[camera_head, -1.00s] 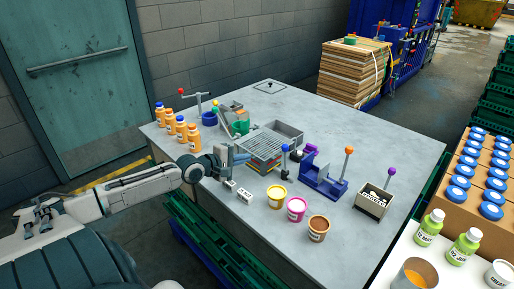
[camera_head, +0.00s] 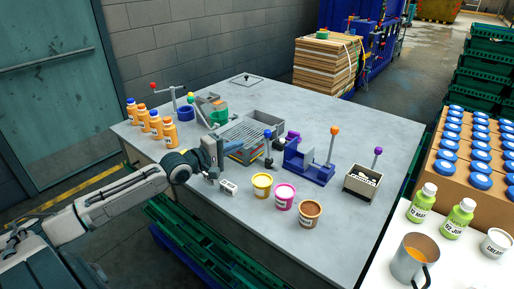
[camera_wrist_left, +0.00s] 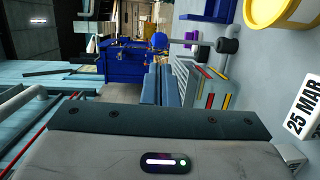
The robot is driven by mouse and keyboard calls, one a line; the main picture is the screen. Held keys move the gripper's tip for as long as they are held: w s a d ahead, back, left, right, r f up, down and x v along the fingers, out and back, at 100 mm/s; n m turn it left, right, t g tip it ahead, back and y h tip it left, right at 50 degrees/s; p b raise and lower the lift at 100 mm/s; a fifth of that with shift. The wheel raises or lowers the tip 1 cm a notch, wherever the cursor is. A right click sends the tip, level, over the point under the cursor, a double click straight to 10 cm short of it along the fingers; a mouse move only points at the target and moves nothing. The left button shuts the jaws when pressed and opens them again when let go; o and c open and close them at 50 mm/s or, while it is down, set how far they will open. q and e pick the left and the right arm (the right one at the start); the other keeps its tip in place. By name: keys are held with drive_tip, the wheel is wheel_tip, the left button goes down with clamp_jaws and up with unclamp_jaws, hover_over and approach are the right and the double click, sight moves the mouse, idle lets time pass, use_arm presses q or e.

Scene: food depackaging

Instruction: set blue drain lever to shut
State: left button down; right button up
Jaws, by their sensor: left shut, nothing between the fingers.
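The blue drain lever (camera_head: 267,134) has a round blue knob on a thin rod and stands up at the front right corner of the grey grated drain tray (camera_head: 279,121). Its blue knob also shows in the left wrist view (camera_wrist_left: 159,40), beyond my fingers, with its rod running sideways to a dark grey pivot. My left gripper (camera_head: 222,153) is shut and empty, left of the lever and apart from it, near the tray's front left side. Its closed fingers also show in the left wrist view (camera_wrist_left: 160,85). My right gripper is not in view.
A blue fixture (camera_head: 310,170) with an orange-knobbed lever (camera_head: 333,131) stands right of the blue lever. Yellow (camera_head: 262,185), pink (camera_head: 285,195) and brown (camera_head: 310,213) cups stand in front. A white date block (camera_head: 228,187) lies near my gripper. Orange bottles (camera_head: 170,136) stand left.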

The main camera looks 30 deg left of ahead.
sight(265, 135)
use_arm(q)
drive_tip(key=x, duration=0.7)
drive_tip(key=shift+w+b, duration=0.1)
drive_tip(key=shift+b, duration=0.25)
drive_tip(key=shift+x, duration=0.8)
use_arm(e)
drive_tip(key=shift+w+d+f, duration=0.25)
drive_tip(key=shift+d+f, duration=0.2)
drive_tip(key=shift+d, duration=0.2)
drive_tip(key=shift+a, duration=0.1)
